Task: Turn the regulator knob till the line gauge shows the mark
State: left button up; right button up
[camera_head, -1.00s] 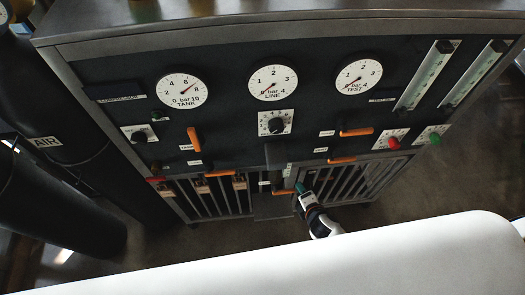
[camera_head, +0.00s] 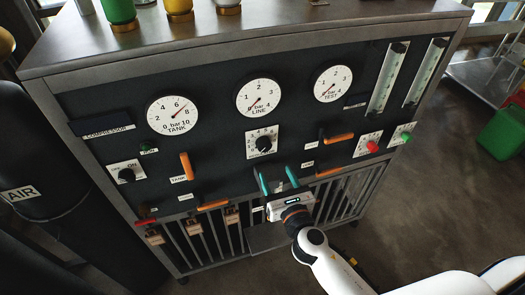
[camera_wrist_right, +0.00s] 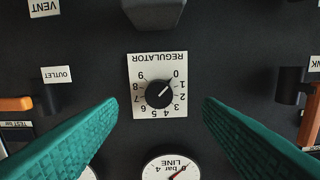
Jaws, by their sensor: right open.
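The regulator knob (camera_head: 264,143) is a black dial on a white numbered plate, below the line gauge (camera_head: 258,97) on the dark panel. In the right wrist view the plate appears upside down, and the knob (camera_wrist_right: 159,94) has its white line pointing between 0 and 1. The line gauge needle points low left, near 0. I cannot make out a separate mark on its face. My right gripper (camera_head: 277,178) is open, its two green fingers below the knob in the head view. In the wrist view the knob lies between the fingers, ahead of them and untouched.
The tank gauge (camera_head: 173,116) and test gauge (camera_head: 333,82) flank the line gauge. Orange-handled levers (camera_head: 186,166) and a red knob (camera_head: 373,147) sit around the plate. A dark block (camera_wrist_right: 152,12) juts out beside the regulator plate in the wrist view.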

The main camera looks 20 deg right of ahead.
aim_at(265, 148)
jog(key=shift+n, duration=0.3)
jog(key=shift+w+r, duration=0.15)
jog(key=shift+w, duration=1.55)
jog(key=shift+w+r, duration=0.2)
jog(key=shift+w, duration=1.5)
jog(key=shift+w+r, duration=0.15)
jog(key=shift+w, duration=1.55)
grip_shut()
